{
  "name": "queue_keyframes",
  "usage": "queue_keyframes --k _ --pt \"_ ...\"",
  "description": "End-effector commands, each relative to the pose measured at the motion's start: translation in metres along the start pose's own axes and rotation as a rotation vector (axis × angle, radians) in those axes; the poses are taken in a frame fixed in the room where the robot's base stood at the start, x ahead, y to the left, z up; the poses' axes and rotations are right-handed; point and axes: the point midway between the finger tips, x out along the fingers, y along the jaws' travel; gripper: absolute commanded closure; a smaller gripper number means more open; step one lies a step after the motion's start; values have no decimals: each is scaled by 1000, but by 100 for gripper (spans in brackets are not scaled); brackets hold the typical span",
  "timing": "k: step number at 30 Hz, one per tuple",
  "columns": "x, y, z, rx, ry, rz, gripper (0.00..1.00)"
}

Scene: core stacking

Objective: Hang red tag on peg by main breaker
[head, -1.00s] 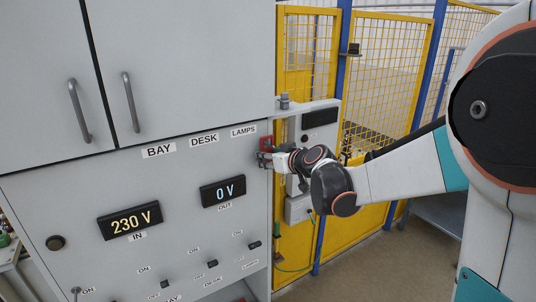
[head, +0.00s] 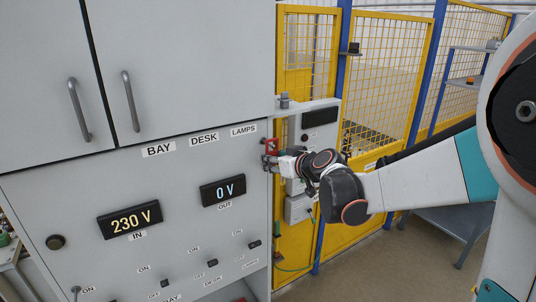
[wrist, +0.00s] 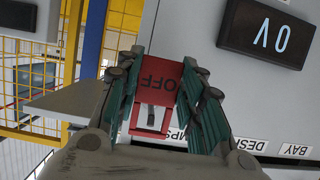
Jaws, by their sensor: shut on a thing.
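The red tag (wrist: 158,76) sits between the two fingers of my gripper (wrist: 160,92) in the wrist view. It carries the word OFF, upside down, and has a cut-out at its lower end in that picture. In the head view the red tag (head: 271,146) shows small at the right edge of the grey cabinet, with my gripper (head: 270,161) shut on it. The gripper is beside the cabinet's front edge, below the LAMPS label. I cannot make out the peg.
The grey cabinet (head: 120,195) fills the left, with a 230 V display (head: 128,221), a 0 V display (head: 222,191) and several small switches. A grey box (head: 318,120) and yellow mesh fence (head: 385,50) stand behind my gripper. Open floor shows at lower right.

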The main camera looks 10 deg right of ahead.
Motion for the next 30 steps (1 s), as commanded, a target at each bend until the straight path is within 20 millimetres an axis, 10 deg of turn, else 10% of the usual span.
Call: queue_keyframes --k 30 --pt "-35 0 12 1 0 0 100"
